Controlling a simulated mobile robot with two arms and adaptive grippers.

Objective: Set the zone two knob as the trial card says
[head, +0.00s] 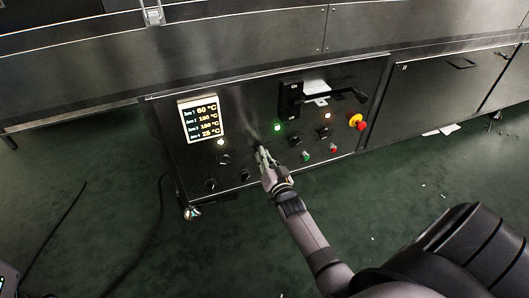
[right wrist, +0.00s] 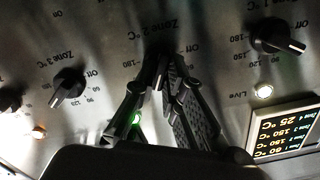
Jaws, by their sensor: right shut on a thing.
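The control panel (head: 240,125) of the dryer faces me, and the right wrist view shows it upside down. My right gripper (head: 262,153) is at the panel with its fingers (right wrist: 165,75) closed around the zone two knob (right wrist: 162,68), under the "Zone 2 °C" label. Most of that knob is hidden by the fingers, so its pointer setting cannot be read. The lit display (head: 202,118) lists several zone temperatures; it also shows in the right wrist view (right wrist: 285,135). No readable trial card shows; a white paper (head: 315,87) sits at the panel's upper right. My left gripper is not in view.
The zone three knob (right wrist: 68,85) and another dial knob (right wrist: 278,38) flank the held knob. Lower knobs (head: 210,184), a green lamp (head: 277,127), a red-and-yellow emergency stop (head: 357,121) and a protruding black handle (head: 350,96) are also on the panel. Dark cables lie on the floor at left.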

